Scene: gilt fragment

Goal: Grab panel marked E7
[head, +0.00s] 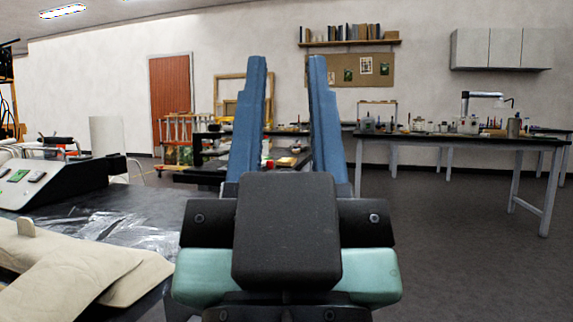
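My gripper (284,64) is raised in the middle of the head view. Its two long blue fingers stand well apart, with only the room visible between them. It is open and nothing shows in its grasp. I cannot make out a panel marked E7. My gripper and its dark wrist block part of the middle table (200,174), where small items lie, too small to identify.
A black table (110,215) on the left bears a control unit (60,180) and beige cloth-like pieces (90,275). A dark workbench (450,139) with bottles and a lamp stands at the right. The grey floor (440,250) in front of it is clear.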

